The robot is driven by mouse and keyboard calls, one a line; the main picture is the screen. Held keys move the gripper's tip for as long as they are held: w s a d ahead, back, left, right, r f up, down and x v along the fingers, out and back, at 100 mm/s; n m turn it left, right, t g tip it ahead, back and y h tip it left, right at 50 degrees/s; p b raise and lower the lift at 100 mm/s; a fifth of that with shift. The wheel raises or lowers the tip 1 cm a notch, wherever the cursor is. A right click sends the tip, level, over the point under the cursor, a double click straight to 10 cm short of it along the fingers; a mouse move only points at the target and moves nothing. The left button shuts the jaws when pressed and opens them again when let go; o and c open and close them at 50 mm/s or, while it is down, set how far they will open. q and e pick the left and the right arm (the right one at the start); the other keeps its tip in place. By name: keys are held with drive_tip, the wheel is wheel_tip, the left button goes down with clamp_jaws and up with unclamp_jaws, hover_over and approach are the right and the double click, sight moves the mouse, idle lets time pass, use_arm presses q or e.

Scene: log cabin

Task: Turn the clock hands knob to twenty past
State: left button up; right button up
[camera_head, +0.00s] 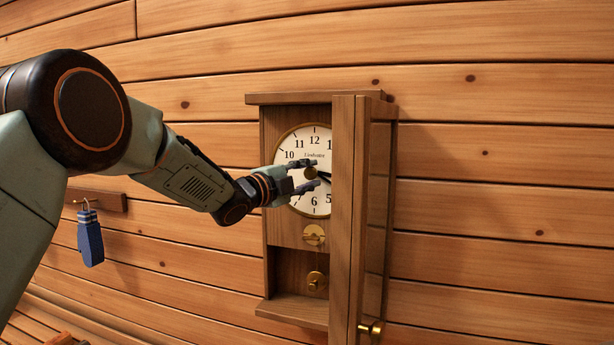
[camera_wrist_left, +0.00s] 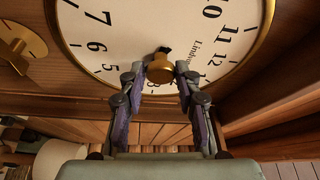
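A wooden wall clock (camera_head: 288,252) hangs with its door (camera_head: 343,215) swung out toward me, edge-on, hiding the right side of the white dial (camera_head: 318,203). The brass hands knob (camera_head: 311,173) sits at the dial's centre; it also shows in the left wrist view (camera_wrist_left: 160,72). A dark hand points right and slightly down from the knob, its end running behind the door. My left gripper (camera_head: 317,173) has one finger above and one below the knob, apart, with narrow gaps visible in the wrist view (camera_wrist_left: 161,76). My right gripper is not in view.
A second brass knob (camera_head: 314,235) sits below the dial, with a brass pendulum bob (camera_head: 316,280) under it. The door has a brass handle (camera_head: 372,328). A blue mitt-like item (camera_head: 90,240) hangs from a hook rail at left. The log wall at right is clear.

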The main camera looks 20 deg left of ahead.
use_arm(q)
drive_tip(key=o, duration=0.3)
drive_tip(key=v, duration=1.2)
idle(0.5)
